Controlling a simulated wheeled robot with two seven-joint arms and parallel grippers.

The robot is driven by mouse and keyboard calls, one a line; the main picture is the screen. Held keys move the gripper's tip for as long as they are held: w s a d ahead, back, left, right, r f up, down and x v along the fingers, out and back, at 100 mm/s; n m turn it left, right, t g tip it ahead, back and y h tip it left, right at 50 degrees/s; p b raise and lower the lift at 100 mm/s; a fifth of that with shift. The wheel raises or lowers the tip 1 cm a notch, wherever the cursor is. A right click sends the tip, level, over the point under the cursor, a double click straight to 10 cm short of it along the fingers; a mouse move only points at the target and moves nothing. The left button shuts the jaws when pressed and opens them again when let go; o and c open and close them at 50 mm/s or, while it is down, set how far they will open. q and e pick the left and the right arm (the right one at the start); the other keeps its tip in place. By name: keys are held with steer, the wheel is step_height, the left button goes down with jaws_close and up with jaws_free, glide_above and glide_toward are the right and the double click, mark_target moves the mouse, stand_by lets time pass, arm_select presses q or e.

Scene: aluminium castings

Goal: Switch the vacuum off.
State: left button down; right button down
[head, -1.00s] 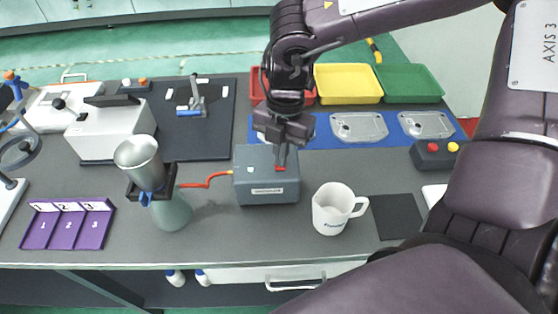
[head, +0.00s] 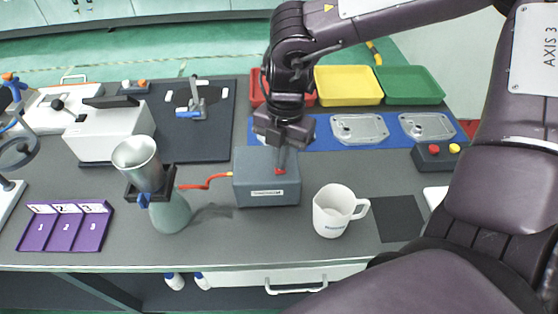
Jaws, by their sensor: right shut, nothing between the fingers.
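The vacuum unit appears to be the grey box (head: 266,190) with a label on its front, in the middle of the bench. A red hose (head: 205,183) runs from its left side to a glass flask (head: 171,213) with a metal cup (head: 140,163) on top. My right gripper (head: 280,168) points down, shut and empty, with its tips at the red switch (head: 280,171) on the box's top. The tips look to be touching the switch or just above it; I cannot tell which. The fingers partly hide the switch. My left gripper is not in view.
A white mug (head: 333,212) stands close to the right of the box. Behind are a blue mat with metal castings (head: 360,128), a yellow tray (head: 348,85) and a green tray (head: 410,84). A purple numbered tray (head: 65,228) lies at the left. A button box (head: 436,155) sits right.

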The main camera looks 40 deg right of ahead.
step_height(320, 180, up, 7)
steer(key=p, duration=0.3)
steer(key=shift+f, duration=0.2)
stand_by(0.5)
